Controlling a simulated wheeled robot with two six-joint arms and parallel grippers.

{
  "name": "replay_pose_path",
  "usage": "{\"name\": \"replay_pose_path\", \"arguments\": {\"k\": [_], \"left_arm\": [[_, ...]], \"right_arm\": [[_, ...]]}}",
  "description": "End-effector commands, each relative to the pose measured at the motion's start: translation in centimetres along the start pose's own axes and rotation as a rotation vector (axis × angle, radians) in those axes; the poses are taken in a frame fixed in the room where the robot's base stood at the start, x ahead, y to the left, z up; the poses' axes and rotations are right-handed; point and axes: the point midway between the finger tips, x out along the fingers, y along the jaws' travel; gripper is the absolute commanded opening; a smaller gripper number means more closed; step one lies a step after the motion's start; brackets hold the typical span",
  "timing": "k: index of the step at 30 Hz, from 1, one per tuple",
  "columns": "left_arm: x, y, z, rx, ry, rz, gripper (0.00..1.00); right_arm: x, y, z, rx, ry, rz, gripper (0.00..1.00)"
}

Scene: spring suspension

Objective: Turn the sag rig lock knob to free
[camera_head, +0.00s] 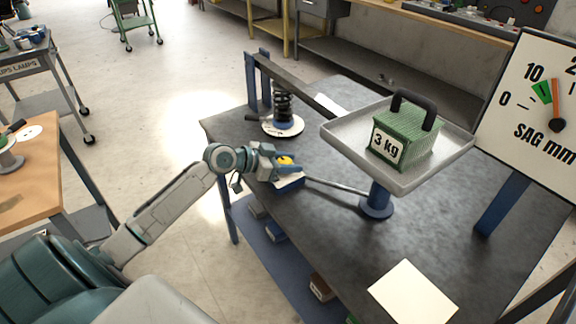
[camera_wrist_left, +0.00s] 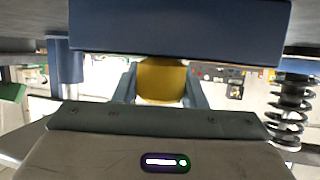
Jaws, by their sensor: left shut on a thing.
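The yellow lock knob (camera_head: 286,160) sits on a small blue block (camera_head: 290,182) at the left part of the dark workbench. My left gripper (camera_head: 279,162) is at the knob, its fingers closed around it. In the left wrist view the yellow knob (camera_wrist_left: 161,80) fills the space between the two fingers, with a blue bar above it. Any marking on the knob is hidden or too small to read. My right gripper is not in view.
A black spring (camera_head: 282,104) stands on a white disc behind the knob. A grey tray (camera_head: 345,140) carries a green 3 kg weight (camera_head: 412,135). The sag dial (camera_head: 530,105) stands at right, its orange pointer upward. A blank sheet (camera_head: 413,293) lies on the bench (camera_head: 330,235).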

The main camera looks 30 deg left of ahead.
Motion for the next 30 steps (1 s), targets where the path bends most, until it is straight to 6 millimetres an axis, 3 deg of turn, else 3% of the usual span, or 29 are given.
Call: {"name": "replay_pose_path", "arguments": {"k": [16,17,20,30], "left_arm": [[0.02,0.05,0.00,0.002,0.000,0.008,0.15],[0.02,0.05,0.01,0.002,0.000,0.008,0.39],[0.01,0.05,0.01,0.002,0.000,0.007,0.59],[-0.14,0.02,0.05,0.003,-0.001,0.007,0.59]], "right_arm": [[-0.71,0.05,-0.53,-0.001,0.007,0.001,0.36],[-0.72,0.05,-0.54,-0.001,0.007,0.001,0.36],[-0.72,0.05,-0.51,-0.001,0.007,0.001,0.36],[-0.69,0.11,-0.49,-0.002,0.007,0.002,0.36]]}}
